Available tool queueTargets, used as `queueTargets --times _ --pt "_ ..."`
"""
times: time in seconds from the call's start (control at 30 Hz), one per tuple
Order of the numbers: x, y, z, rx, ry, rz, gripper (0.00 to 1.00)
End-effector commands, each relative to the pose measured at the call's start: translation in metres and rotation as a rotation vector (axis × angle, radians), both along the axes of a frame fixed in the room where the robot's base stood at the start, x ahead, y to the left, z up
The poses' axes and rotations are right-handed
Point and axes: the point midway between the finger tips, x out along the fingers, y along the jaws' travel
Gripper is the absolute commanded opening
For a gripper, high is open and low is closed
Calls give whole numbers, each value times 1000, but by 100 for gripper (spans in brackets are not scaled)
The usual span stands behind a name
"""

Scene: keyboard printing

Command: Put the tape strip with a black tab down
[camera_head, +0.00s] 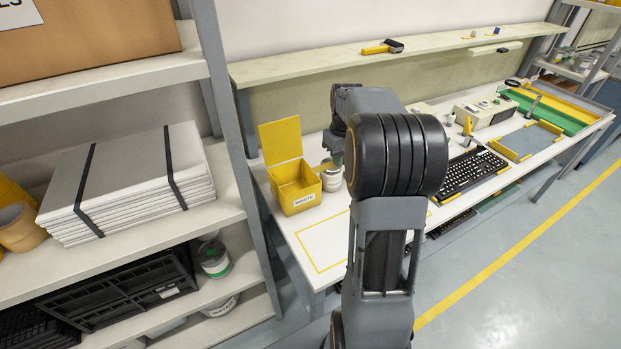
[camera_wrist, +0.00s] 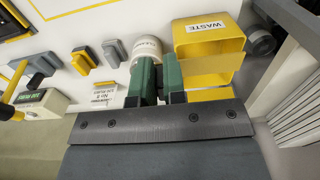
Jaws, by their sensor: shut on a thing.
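My gripper (camera_wrist: 160,76) shows as two green fingers in the wrist view, close together with a narrow dark gap between them. It is shut on the tape strip, an amber piece (camera_head: 325,167) that shows beside the bin's right edge in the head view. The black tab cannot be told apart from the dark parts between the fingers. The yellow waste bin (camera_head: 298,197) stands open on the bench, its lid raised at the back. It also shows in the wrist view (camera_wrist: 181,38), close beside the fingers. My arm hides part of the bench in the head view.
A white tub (camera_head: 331,182) stands just right of the bin and close to the fingers. A keyboard (camera_head: 471,172) lies further right on the bench. The yellow-outlined area (camera_head: 322,244) in front of the bin is clear. A shelf rack (camera_head: 228,150) stands at left.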

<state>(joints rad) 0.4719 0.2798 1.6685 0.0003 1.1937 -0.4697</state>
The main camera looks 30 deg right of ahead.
Motion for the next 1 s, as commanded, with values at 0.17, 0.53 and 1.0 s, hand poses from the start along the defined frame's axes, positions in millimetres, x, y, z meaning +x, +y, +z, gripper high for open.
queueTargets --times 0.17,0.53,1.0 --pt "33 24 -22 2 5 2 0" --pt "59 40 -62 0 0 -2 0" --pt "66 46 -102 0 0 -1 0"
